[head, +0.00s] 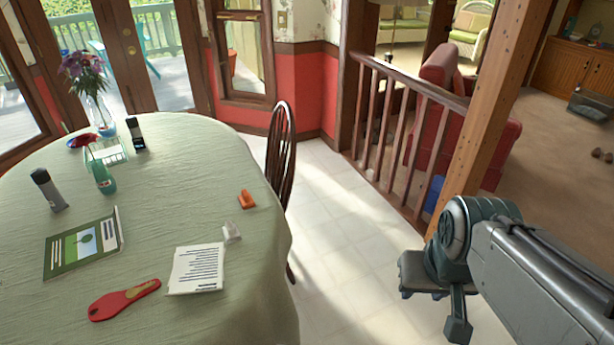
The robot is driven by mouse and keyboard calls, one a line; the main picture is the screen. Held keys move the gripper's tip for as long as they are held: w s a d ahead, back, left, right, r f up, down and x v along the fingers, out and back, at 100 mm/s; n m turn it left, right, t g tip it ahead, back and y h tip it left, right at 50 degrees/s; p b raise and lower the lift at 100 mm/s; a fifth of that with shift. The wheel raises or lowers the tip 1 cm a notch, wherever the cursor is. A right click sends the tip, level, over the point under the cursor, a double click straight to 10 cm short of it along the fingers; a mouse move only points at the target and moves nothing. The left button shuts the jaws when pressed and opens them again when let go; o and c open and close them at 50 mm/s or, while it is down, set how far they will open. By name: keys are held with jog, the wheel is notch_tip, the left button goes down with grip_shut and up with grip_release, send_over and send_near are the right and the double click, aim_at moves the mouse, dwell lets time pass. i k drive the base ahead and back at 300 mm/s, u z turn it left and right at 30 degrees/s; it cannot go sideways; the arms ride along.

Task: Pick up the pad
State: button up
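A white pad (196,268) with lines of dark print lies flat on the round table (165,215) with the pale green cloth, near its front right edge. A green and white booklet or card (83,245) lies to the left of it; I cannot tell whether it is also a pad. My gripper (434,310) is at the lower right, over the floor, well to the right of the table and apart from everything on it. Its two fingers appear spread, with nothing seen between them.
Around the pad are a red-handled brush or paddle (124,299), a small clear item (231,232) and an orange item (246,199). A wooden chair (281,150), railing (405,125) and post (490,110) bound the open floor.

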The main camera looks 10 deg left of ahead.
aim_at(246, 201)
jog(key=z, duration=0.15)
jog(key=k, duration=1.15)
jog(key=u, duration=0.85)
jog(key=i, duration=1)
jog(key=k, duration=1)
jog(key=z, duration=0.95)
jog(key=i, duration=0.9)
jog(key=u, duration=0.9)
